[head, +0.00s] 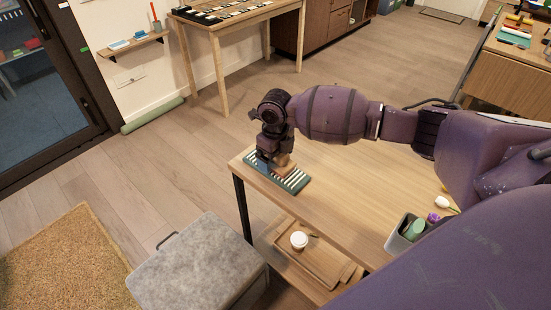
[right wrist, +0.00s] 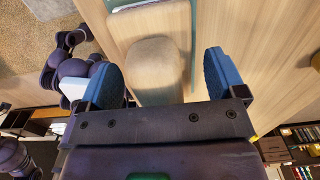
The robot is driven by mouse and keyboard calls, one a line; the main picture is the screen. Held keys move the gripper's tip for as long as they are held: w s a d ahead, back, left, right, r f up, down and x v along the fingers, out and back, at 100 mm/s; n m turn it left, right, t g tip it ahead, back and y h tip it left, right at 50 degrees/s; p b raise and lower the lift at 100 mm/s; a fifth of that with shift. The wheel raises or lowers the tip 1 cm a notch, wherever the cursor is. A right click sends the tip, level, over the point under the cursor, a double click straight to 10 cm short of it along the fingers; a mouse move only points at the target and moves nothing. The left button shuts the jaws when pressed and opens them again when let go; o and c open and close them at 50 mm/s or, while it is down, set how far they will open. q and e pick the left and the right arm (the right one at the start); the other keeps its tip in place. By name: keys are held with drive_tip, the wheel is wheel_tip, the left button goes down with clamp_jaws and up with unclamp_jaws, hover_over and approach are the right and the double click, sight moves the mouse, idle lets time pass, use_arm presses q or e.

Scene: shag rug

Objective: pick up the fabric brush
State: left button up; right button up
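The fabric brush, a tan wooden piece, lies on the striped mat at the table's near-left corner. In the head view only a bit of the brush (head: 287,171) shows beside my right gripper (head: 268,163), which covers the rest. In the right wrist view the brush (right wrist: 153,72) has a rounded block on a wider tan part. My right gripper (right wrist: 165,80) is open there, its two blue-padded fingers on either side of the block with a gap at each side. My left gripper cannot be made out in either view.
The dark green and white striped mat (head: 297,184) lies on the wooden table (head: 335,190). A grey container (head: 400,239) stands at the table's right. A lower shelf holds a tray (head: 313,264) with a white cup (head: 299,240). A grey box stool (head: 200,262) stands left of the table.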

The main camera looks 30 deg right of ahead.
drive_tip(key=c, duration=0.9)
drive_tip(key=shift+r, duration=0.15)
use_arm(q)
drive_tip(key=shift+s+a+r+p, duration=0.2)
drive_tip(key=shift+s+r+p, duration=0.3)
drive_tip(key=shift+p, duration=0.65)
use_arm(e)
wheel_tip(320, 180, up, 20)
